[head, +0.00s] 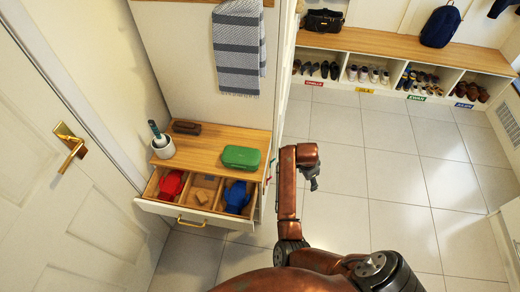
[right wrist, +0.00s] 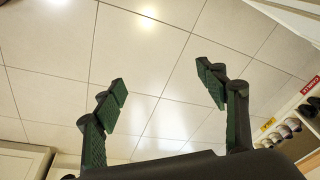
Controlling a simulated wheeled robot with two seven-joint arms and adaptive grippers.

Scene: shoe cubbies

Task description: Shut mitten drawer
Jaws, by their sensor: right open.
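The mitten drawer (head: 220,219) stands pulled out from the small cabinet at the left in the head view. Its front is white with a brass handle (head: 191,222). Dividers split it inside. Red mittens (head: 171,185) lie in the left compartment, a small tan item (head: 202,197) in the middle, and blue mittens (head: 236,197) in the right. My right gripper (head: 313,183) is to the right of the cabinet, apart from the drawer. In the right wrist view the gripper (right wrist: 164,88) is open and empty, with floor tiles beyond its fingers. My left gripper is not in view.
The wooden cabinet top (head: 198,153) holds a green case (head: 241,157), a brown brush (head: 187,127) and a white cup (head: 163,148). A white door (head: 50,160) stands at left. Shoe cubbies (head: 395,61) line the back. The tiled floor (head: 410,190) is clear.

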